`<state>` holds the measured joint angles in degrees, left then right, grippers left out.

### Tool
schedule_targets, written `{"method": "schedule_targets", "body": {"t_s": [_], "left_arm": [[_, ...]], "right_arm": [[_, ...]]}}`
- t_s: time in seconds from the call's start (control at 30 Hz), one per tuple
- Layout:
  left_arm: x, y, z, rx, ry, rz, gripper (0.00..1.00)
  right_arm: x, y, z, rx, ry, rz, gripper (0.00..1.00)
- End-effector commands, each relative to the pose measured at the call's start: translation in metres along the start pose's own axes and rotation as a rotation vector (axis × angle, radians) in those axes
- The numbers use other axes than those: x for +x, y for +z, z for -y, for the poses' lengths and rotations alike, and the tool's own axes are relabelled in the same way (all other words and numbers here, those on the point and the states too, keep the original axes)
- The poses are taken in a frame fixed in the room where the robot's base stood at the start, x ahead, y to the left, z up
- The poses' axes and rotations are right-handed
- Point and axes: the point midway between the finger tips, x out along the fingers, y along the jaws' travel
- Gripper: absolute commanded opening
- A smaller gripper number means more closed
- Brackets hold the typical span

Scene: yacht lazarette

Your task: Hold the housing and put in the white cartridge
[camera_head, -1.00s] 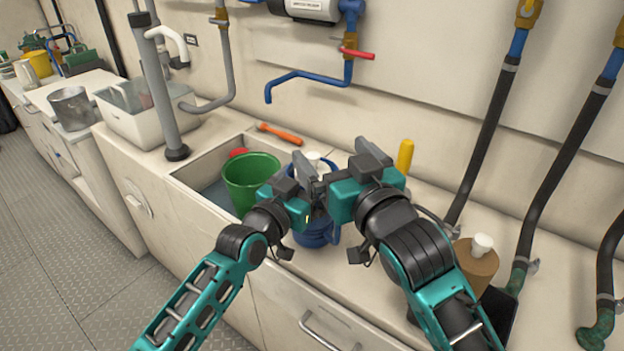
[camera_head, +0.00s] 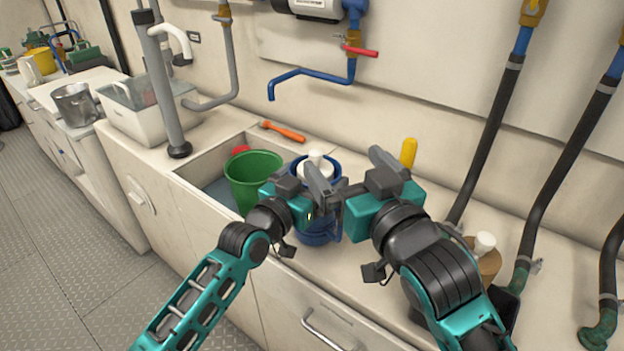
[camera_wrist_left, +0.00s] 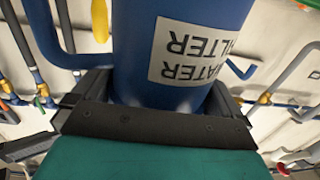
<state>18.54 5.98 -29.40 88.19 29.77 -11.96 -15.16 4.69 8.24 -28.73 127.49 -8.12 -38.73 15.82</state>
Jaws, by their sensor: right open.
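The blue housing (camera_head: 318,236) stands upright on the counter by the sink. It fills the left wrist view (camera_wrist_left: 182,30), with its "WATER FILTER" label upside down. My left gripper (camera_head: 322,192) is shut on the housing, one jaw on each side in the wrist view. The white cartridge (camera_head: 312,172) sits in the housing's open top, its white knob (camera_head: 316,157) above the rim. How deep it sits is partly hidden by my left gripper. My right gripper (camera_head: 364,182) is open and empty, just right of the housing and clear of the cartridge.
A green bucket (camera_head: 252,180) stands in the sink (camera_head: 205,165) left of the housing. A brown cylinder with a white knob (camera_head: 485,258) stands at the right, partly behind my right arm. A yellow handle (camera_head: 408,152) and an orange tool (camera_head: 284,131) are behind. A blue pipe (camera_head: 310,73) hangs above.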

Motion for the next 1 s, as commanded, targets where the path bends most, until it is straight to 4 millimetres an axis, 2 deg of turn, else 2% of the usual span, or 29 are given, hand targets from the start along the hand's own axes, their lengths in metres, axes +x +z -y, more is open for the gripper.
{"method": "schedule_targets", "body": {"t_s": [0.13, 0.27, 0.5, 0.7, 0.83, 1.0], "left_arm": [[-0.008, 0.001, 0.0, 0.0, -0.001, 0.001, 1.0], [-0.026, 0.001, 0.0, 0.0, 0.0, 0.001, 1.0], [-0.076, 0.001, 0.0, 0.002, 0.0, 0.003, 1.0], [-0.108, 0.001, 0.0, 0.001, 0.0, 0.002, 1.0], [-0.118, 0.001, 0.0, 0.001, 0.0, 0.001, 1.0], [-0.12, 0.0, 0.0, 0.0, 0.0, 0.0, 1.0]], "right_arm": [[0.0, 0.0, 0.0, 0.0, 0.0, 0.0, 1.0], [0.0, 0.0, 0.0, 0.0, 0.0, 0.0, 1.0], [0.0, 0.0, 0.0, 0.0, 0.0, 0.0, 1.0], [0.0, 0.0, 0.0, 0.0, 0.0, 0.0, 1.0], [0.0, 0.0, 0.0, 0.0, 0.0, 0.0, 1.0], [0.0, 0.0, 0.0, 0.0, 0.0, 0.0, 1.0]]}}
